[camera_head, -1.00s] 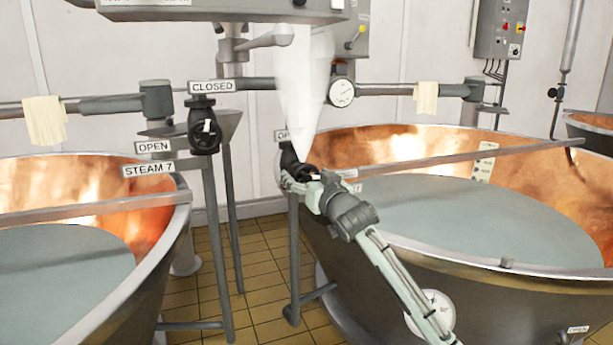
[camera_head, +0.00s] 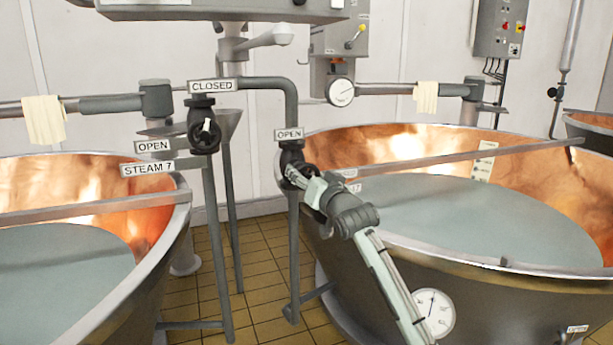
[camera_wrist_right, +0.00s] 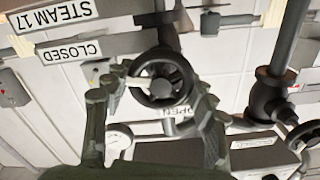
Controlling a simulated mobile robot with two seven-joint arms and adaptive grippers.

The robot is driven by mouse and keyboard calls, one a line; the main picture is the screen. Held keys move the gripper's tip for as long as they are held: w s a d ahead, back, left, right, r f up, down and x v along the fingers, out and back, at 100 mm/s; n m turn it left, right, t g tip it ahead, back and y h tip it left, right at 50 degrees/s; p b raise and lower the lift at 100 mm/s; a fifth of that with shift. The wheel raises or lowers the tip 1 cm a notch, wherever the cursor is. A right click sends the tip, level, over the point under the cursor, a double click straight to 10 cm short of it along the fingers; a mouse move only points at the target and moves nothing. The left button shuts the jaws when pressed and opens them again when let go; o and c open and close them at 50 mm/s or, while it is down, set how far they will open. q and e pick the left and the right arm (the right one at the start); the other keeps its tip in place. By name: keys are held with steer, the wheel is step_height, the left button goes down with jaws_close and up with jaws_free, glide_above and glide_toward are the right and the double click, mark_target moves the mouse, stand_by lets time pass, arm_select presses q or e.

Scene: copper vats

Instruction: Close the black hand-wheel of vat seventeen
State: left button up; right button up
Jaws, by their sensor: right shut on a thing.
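The black hand-wheel (camera_head: 289,158) is on the upright pipe at the left rim of the right-hand copper vat (camera_head: 440,262). An OPEN sign (camera_head: 289,134) is above it. In the right wrist view, which is upside down, the hand-wheel (camera_wrist_right: 163,78) shows its rim, spokes and hub beside a STEAM 17 sign (camera_wrist_right: 55,22) and a CLOSED sign (camera_wrist_right: 70,52). My right gripper (camera_head: 296,174) is shut on the wheel, its fingers on either side of the rim in the wrist view (camera_wrist_right: 161,84). It partly hides the wheel in the head view. My left gripper is out of view.
Another black hand-wheel (camera_head: 205,136) is to the left, with CLOSED (camera_head: 212,86), OPEN (camera_head: 154,147) and STEAM 7 (camera_head: 149,169) signs. The left vat (camera_head: 165,235) stands near it. A narrow tiled floor strip (camera_head: 255,265) lies between the vats. A pressure gauge (camera_head: 341,92) is behind.

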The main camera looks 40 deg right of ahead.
steer(key=o, duration=1.2)
steer(key=shift+c, duration=0.2)
steer(key=v, duration=1.2)
steer(key=x, duration=1.2)
steer(key=shift+n, duration=1)
